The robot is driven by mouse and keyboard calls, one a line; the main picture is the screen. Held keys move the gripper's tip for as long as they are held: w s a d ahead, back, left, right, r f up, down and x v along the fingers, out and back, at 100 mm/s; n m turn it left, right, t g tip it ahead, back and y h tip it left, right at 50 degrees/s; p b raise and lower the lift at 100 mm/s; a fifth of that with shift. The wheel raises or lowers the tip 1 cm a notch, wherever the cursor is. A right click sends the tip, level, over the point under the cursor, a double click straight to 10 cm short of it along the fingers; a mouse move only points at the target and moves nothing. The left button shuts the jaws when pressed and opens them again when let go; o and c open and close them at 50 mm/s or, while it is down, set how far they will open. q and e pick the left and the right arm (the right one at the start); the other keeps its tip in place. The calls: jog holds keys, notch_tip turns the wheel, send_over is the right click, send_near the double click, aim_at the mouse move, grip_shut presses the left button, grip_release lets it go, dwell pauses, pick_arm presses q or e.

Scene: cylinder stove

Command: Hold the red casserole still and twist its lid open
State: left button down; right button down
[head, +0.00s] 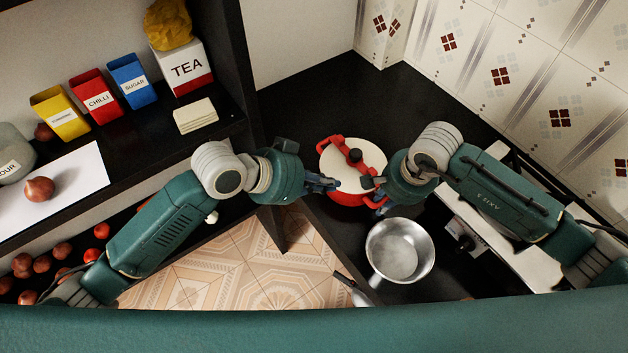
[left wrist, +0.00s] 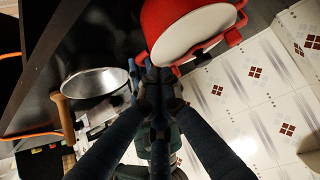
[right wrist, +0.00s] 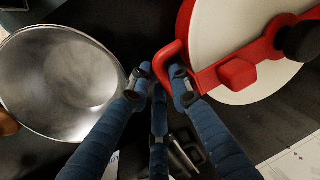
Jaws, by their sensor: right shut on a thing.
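The red casserole (head: 345,196) stands on the dark counter with its white lid (head: 338,157) on top. A black knob (head: 354,156) sits on the lid, with red clamp parts at its edge. My right gripper (right wrist: 160,75) is shut on a red side handle (right wrist: 171,50) of the casserole. My left gripper (head: 335,184) is at the casserole's left front side, its fingertips close to the pot. In the left wrist view the casserole (left wrist: 168,18) is just beyond these fingers. Whether they touch it, and how far they are apart, I cannot tell.
A metal saucepan (head: 400,249) stands just in front of the casserole, beside my right gripper. A stove (head: 478,222) is at the right. A dark shelf with tins and a tea box (head: 182,68) is at the left. The tiled wall is behind.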

pick_arm(q)
jog(key=v, duration=0.6)
jog(key=shift+s+d, duration=0.2)
jog(key=shift+s, duration=0.15)
pick_arm(e)
jog(key=c, duration=1.5)
grip_release()
